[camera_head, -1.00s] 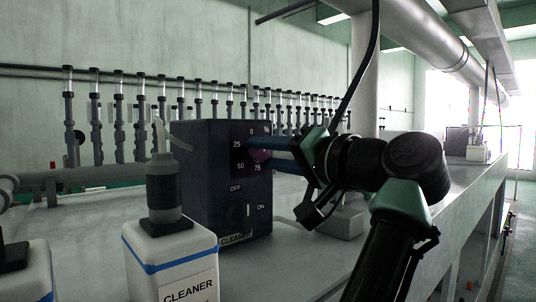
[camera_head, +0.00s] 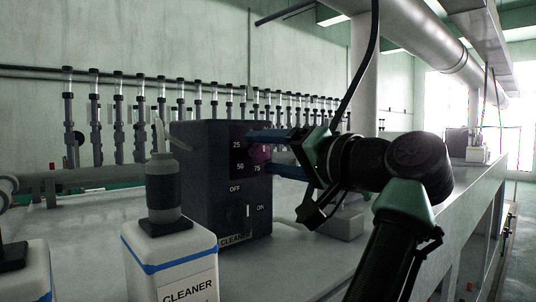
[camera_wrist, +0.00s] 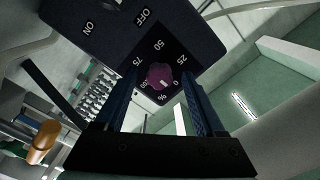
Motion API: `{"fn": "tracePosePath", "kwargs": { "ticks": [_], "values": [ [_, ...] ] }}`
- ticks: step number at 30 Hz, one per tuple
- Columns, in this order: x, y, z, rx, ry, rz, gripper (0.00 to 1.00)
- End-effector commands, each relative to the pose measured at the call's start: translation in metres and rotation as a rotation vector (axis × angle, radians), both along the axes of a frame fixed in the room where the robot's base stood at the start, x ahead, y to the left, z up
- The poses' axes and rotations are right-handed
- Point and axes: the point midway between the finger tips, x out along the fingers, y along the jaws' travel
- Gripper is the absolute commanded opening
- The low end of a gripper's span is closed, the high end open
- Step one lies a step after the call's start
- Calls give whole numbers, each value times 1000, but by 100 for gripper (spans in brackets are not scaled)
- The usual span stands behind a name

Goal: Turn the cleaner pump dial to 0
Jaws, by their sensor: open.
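The cleaner pump dial is a purple knob (camera_head: 261,153) on the upper front of a dark control box (camera_head: 200,190). It also shows in the wrist view (camera_wrist: 159,76), ringed by white numbers. A small pale mark sits on the knob's lower part there, near the 0 side; its exact reading is unclear. My gripper (camera_head: 264,154) is open, its blue fingers spread above and below the knob in the head view. In the wrist view the fingers lie on either side of the knob, with gaps visible. The upper finger hides the 0 label in the head view.
A white cleaner bottle (camera_head: 172,262) with a dark pump top stands in front of the box. An OFF/ON switch (camera_head: 248,212) is below the dial. Clear tubes line the back wall. A grey block (camera_head: 343,222) sits right of the box on the counter.

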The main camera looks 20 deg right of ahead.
Motion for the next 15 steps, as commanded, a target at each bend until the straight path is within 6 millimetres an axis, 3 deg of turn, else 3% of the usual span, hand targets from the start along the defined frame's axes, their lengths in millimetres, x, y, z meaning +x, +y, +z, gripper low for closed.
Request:
{"fn": "tracePosePath", "kwargs": {
  "ticks": [5, 15],
  "values": [
    [-24, -10, -5, -3, -5, -5, 72],
    [-92, -35, -5, -1, -5, -6, 72]
  ]
}}
